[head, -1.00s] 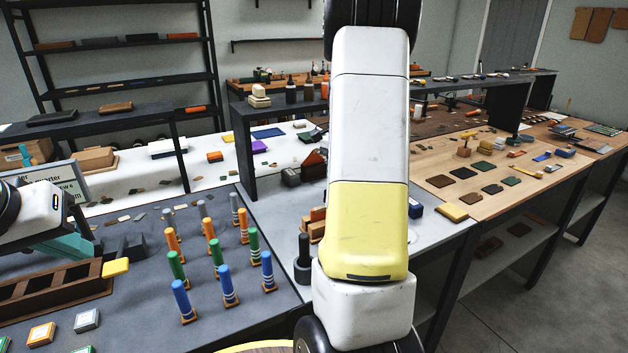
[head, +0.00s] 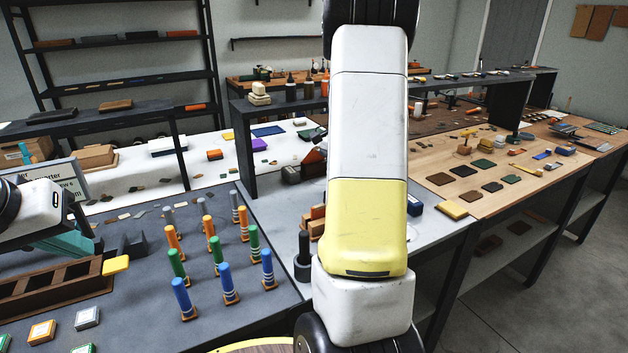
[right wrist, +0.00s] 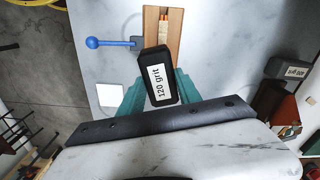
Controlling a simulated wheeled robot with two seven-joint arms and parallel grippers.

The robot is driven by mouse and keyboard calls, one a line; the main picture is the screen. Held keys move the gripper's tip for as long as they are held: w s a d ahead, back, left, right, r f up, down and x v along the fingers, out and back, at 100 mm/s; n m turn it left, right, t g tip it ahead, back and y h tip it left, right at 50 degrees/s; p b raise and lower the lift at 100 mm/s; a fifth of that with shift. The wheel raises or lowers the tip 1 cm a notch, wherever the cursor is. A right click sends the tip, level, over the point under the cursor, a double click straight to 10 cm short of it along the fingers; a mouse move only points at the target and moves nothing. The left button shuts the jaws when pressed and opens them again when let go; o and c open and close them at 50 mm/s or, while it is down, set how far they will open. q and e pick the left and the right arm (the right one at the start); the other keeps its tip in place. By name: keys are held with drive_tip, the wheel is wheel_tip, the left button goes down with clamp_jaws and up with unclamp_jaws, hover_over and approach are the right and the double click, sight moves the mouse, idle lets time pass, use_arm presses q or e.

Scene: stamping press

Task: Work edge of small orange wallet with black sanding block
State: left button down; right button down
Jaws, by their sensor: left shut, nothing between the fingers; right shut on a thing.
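The black sanding block (right wrist: 158,78), labelled "120 grit", is in my right gripper (right wrist: 150,92), whose teal fingers are shut on it in the right wrist view. Beyond the block, a thin orange edge (right wrist: 168,14), seemingly the small orange wallet, shows between the wooden jaws of a clamp (right wrist: 151,25). The block overlaps the clamp's near end in the picture; I cannot tell whether it touches. My left gripper (head: 78,241) is shut and empty over the left table in the head view. My right arm hides the right gripper and the clamp there.
A blue-knobbed lever (right wrist: 97,42) sticks out left of the clamp. Another dark labelled block (right wrist: 288,69) lies to the right. In the head view, several coloured upright tools (head: 222,280) and a brown compartment tray (head: 60,287) stand on the left table.

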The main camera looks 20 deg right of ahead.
drive_tip(key=shift+a, duration=0.15)
idle(0.4)
drive_tip(key=shift+s+a, duration=0.1)
drive_tip(key=shift+a, duration=1.65)
drive_tip(key=shift+a, duration=0.1)
drive_tip(key=shift+s+a, duration=0.1)
drive_tip(key=shift+a, duration=1.6)
drive_tip(key=shift+d, duration=0.15)
drive_tip(key=shift+d, duration=1.75)
drive_tip(key=shift+d, duration=0.1)
drive_tip(key=shift+w+d, duration=0.2)
drive_tip(key=shift+d, duration=1.5)
drive_tip(key=shift+a, duration=0.1)
